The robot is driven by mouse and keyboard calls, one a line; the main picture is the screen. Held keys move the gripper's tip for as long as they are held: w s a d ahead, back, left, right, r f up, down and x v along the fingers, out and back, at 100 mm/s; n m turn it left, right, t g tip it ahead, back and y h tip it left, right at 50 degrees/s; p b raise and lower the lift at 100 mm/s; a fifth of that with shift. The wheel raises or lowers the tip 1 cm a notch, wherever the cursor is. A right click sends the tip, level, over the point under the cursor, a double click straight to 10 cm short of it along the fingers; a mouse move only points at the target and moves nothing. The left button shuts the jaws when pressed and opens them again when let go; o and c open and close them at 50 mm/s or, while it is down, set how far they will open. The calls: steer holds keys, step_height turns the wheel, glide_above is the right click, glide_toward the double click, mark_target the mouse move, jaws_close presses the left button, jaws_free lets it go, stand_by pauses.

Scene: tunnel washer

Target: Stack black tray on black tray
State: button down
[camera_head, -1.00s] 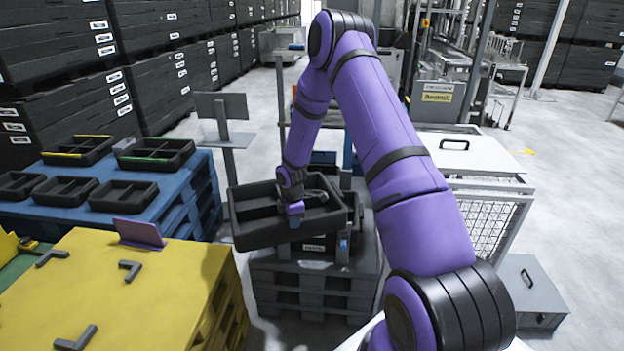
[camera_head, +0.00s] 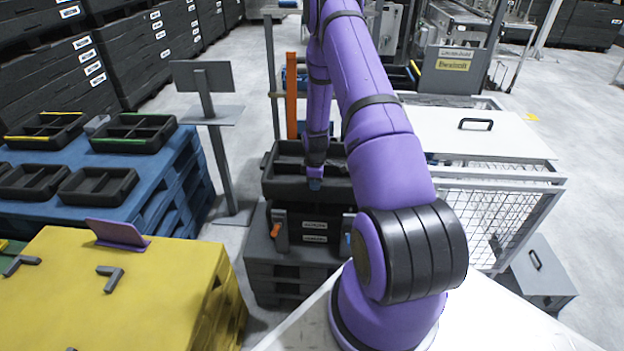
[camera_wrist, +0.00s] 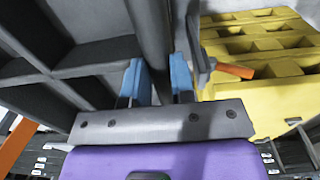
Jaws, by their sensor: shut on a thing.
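My gripper (camera_head: 316,182) is shut on a wall of a black tray (camera_head: 281,180) with inner dividers. In the wrist view my blue fingertips (camera_wrist: 158,82) sit either side of that dark wall, and the tray's compartments (camera_wrist: 90,62) fill the left. The held tray is roughly level over a black tray (camera_head: 300,248) with white labels on its front, which stands on a dark pallet (camera_head: 262,285). My arm covers the held tray's right part. I cannot tell whether the two trays touch.
Several black trays (camera_head: 97,186) lie on the blue pallet (camera_head: 150,190) at left. A yellow pallet (camera_head: 150,290) is at front left. An orange post (camera_head: 291,95) and a grey stand (camera_head: 222,150) rise nearby. A white-topped mesh cage (camera_head: 500,190) is at right.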

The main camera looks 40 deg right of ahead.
mark_target(315, 198)
steer(key=shift+f, duration=4)
steer(key=c, duration=0.9)
jaws_free()
step_height(315, 198, up, 11)
steer(key=shift+s+f, duration=0.1)
